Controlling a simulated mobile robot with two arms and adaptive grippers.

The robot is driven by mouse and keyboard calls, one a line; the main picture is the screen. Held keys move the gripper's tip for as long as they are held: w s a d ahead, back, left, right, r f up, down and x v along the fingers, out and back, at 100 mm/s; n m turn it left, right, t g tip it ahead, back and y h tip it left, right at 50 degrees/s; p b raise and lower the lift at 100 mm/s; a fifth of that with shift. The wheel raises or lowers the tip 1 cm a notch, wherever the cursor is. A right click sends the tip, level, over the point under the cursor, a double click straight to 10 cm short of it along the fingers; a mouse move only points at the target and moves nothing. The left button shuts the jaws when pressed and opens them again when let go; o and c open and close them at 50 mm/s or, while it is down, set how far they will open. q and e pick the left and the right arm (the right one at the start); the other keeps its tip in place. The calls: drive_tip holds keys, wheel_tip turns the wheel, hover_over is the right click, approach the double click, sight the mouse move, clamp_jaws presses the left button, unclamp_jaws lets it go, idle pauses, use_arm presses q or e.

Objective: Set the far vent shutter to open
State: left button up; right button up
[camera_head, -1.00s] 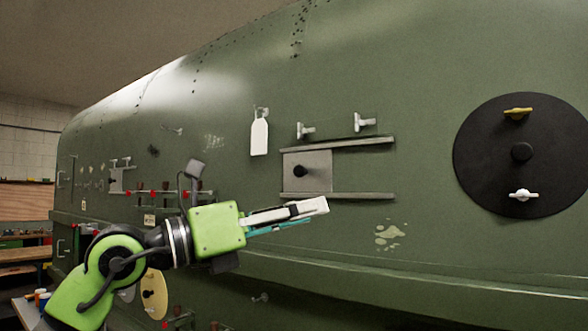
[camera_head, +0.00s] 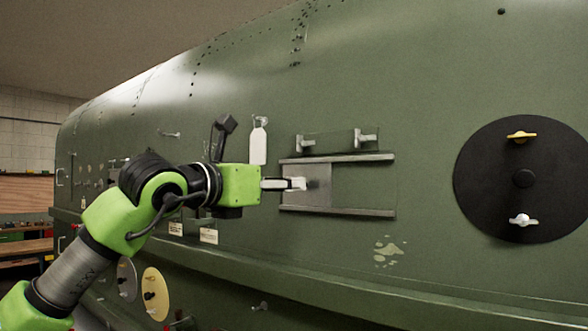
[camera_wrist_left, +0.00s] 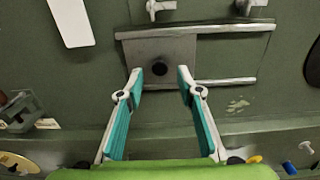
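A vent shutter, a grey sliding plate (camera_head: 319,198), sits at the left end of its two horizontal rails (camera_head: 362,212) on the green fuselage; the right part between the rails is clear of the plate. The plate also shows in the left wrist view (camera_wrist_left: 178,48), with its round black knob (camera_wrist_left: 159,69). My left gripper (camera_head: 300,184) points at the plate in the head view. In the left wrist view its fingers (camera_wrist_left: 159,74) are open, with the knob between the tips; contact cannot be told. Another similar fitting farther left is mostly behind my arm. My right gripper is not in view.
Two metal brackets (camera_head: 335,142) stand out above the rails. A white tag (camera_head: 258,143) hangs to the left. A black round cover (camera_head: 491,178) with a yellow and a white handle lies to the right. The skin below the rails is mostly clear.

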sight(320, 187)
use_arm(q)
drive_tip(key=p+x, duration=0.1)
drive_tip(key=x, duration=0.3)
drive_tip(key=shift+p, duration=0.35)
clamp_jaws()
drive_tip(key=s+d+b, duration=0.1)
drive_tip(key=b, duration=0.1)
drive_tip(key=s+d+b, duration=0.1)
drive_tip(key=b, duration=0.1)
drive_tip(key=shift+d+f, duration=0.35)
drive_tip(key=shift+d, duration=0.05)
drive_tip(key=s+d+b, duration=0.1)
drive_tip(key=d, duration=0.1)
drive_tip(key=s+d+b, duration=0.3)
drive_tip(key=s+d, duration=0.1)
drive_tip(key=shift+d+r+b, duration=0.35)
drive_tip(key=shift+d+b, duration=0.05)
drive_tip(key=shift+a, duration=0.1)
